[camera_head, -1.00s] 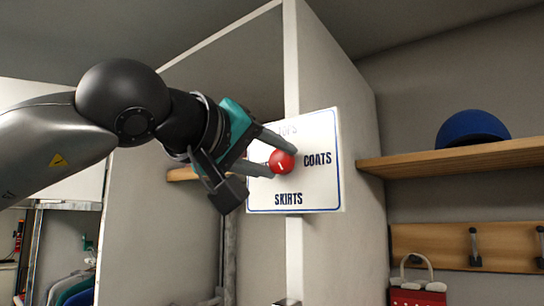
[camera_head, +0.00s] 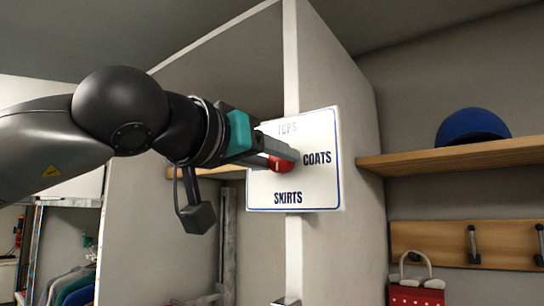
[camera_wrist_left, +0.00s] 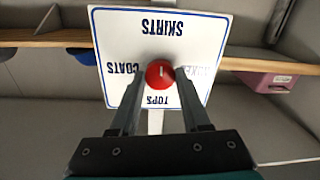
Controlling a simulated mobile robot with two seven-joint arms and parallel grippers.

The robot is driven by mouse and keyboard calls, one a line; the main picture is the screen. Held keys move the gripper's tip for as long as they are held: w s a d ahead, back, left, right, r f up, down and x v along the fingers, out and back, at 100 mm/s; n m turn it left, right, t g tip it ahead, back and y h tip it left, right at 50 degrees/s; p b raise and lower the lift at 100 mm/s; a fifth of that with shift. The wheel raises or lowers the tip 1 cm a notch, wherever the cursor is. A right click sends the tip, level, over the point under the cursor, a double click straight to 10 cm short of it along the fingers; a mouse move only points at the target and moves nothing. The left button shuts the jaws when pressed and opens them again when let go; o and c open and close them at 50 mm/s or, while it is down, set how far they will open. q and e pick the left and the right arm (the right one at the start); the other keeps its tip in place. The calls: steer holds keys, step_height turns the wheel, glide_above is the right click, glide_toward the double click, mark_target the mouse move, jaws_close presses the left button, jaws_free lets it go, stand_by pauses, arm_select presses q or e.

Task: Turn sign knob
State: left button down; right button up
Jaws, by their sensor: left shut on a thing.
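A white sign (camera_head: 325,185) with a blue border is on the front edge of a tall white partition, reading TOPS, COATS and SKIRTS. A round red knob (camera_head: 284,164) is at its middle. In the left wrist view the sign (camera_wrist_left: 110,35) appears upside down, and the knob (camera_wrist_left: 160,74) shows a short white mark. My left gripper (camera_head: 290,155) comes from the left with one finger across the knob's front in the head view. In the left wrist view my left gripper (camera_wrist_left: 161,76) has one finger on each side of the knob, shut on it. My right gripper is not in view.
The white partition (camera_head: 335,90) stands behind the sign. To the right are a wooden shelf (camera_head: 450,158) with a blue cap (camera_head: 472,127), a hook rail (camera_head: 500,240) and a red bag (camera_head: 418,294). Clothes (camera_head: 72,288) hang at lower left.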

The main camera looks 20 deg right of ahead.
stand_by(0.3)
arm_select(q)
steer(key=shift+c, duration=1.8)
jaws_free()
steer(key=shift+s+a, duration=0.1)
steer(key=shift+s+a, duration=0.2)
steer(key=shift+a, duration=0.1)
steer(key=b+v, duration=0.4)
steer(key=v, duration=1)
steer(key=shift+s, duration=0.15)
